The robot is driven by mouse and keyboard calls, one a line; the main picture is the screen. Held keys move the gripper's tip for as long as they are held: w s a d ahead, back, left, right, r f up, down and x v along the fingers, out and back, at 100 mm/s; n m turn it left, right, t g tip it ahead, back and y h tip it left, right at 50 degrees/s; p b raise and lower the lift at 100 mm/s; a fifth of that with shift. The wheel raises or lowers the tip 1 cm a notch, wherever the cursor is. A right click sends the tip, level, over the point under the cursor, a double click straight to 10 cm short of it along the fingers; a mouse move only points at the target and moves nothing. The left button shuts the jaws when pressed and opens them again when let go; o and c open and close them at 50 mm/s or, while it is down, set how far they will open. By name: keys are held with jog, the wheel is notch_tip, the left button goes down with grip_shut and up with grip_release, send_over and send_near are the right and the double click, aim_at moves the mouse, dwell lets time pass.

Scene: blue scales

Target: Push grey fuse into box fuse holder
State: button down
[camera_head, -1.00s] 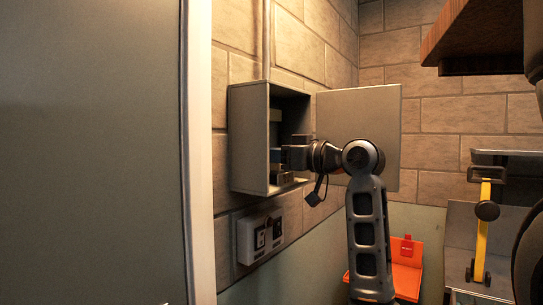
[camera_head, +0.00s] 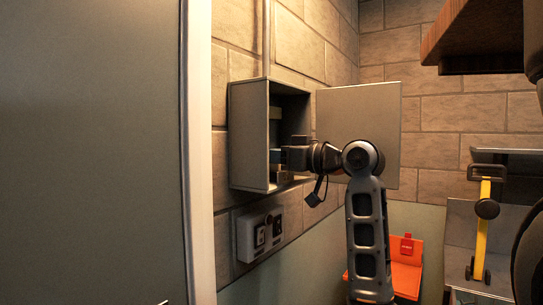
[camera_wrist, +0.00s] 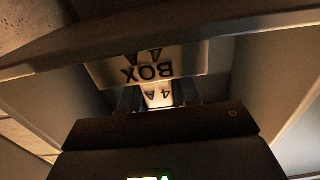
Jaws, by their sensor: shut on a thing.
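The open grey fuse box (camera_head: 249,138) is on the brick wall, left of centre in the head view. My gripper (camera_head: 286,158) reaches into it from the right. In the wrist view my gripper (camera_wrist: 158,98) is shut on the grey fuse (camera_wrist: 158,96), whose pale face reads "4 A". Just beyond it is the box fuse holder (camera_wrist: 148,66), with an upside-down "BOX 4A" label. The fuse's far end is hidden, so I cannot tell how deep it sits in the holder.
The box's open door (camera_head: 380,120) stands to the right, behind my arm. A white switch plate (camera_head: 260,234) is on the wall below the box. An orange bin (camera_head: 405,275) and a yellow-handled tool (camera_head: 484,220) are at lower right. A grey panel (camera_head: 90,150) fills the left.

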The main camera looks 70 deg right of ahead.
jog(key=shift+f, duration=0.3)
jog(key=c, duration=0.8)
grip_release()
jog(key=shift+o, duration=0.2)
jog(key=b+v, duration=0.1)
jog(key=v, duration=0.6)
jog(key=shift+s, duration=0.4)
jog(key=shift+a, duration=0.1)
